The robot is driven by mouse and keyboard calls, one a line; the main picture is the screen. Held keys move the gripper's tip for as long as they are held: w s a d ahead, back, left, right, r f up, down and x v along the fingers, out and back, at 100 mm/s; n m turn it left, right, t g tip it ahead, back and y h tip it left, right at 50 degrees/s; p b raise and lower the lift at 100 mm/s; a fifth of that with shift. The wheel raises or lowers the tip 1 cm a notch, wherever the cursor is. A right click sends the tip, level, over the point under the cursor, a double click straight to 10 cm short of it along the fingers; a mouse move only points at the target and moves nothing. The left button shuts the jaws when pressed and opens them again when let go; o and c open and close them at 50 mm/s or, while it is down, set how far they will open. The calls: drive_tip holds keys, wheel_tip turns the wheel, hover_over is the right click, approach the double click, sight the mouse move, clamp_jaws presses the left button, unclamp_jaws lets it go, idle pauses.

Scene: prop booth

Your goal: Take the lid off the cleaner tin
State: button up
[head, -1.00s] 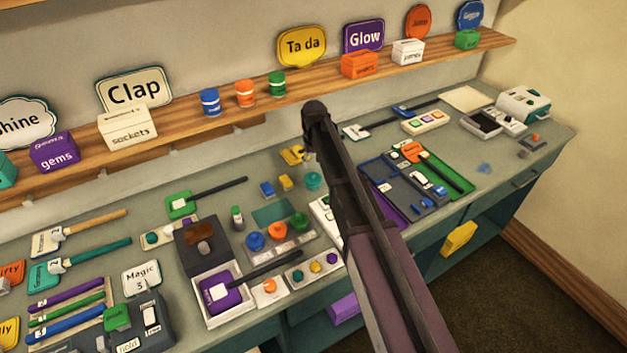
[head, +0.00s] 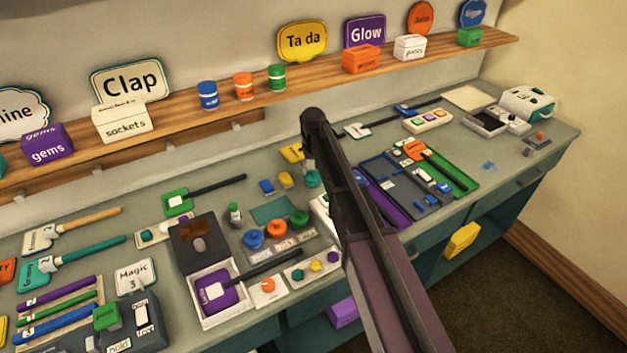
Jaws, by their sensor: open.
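No label in the head view reads clearly as cleaner, so I cannot tell which container is the cleaner tin. Three small round tins stand upright on the wooden shelf: a blue tin (head: 208,96), an orange tin (head: 243,87) and a green tin (head: 277,78). All are apart from my arm. On the bench, a teal round piece (head: 312,179) sits just left of my arm. My arm rises from the bottom edge to a dark joint above the bench. My gripper does not show; the arm hides part of the bench behind it.
A tray with blue (head: 253,240), orange (head: 276,230) and green (head: 299,219) round knobbed pieces lies left of my arm. An open box (head: 215,310) holds a purple item. Tools and trays crowd the bench. The shelf (head: 180,124) runs above the bench's back.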

drive_tip(key=shift+f, duration=0.55)
clamp_jaws()
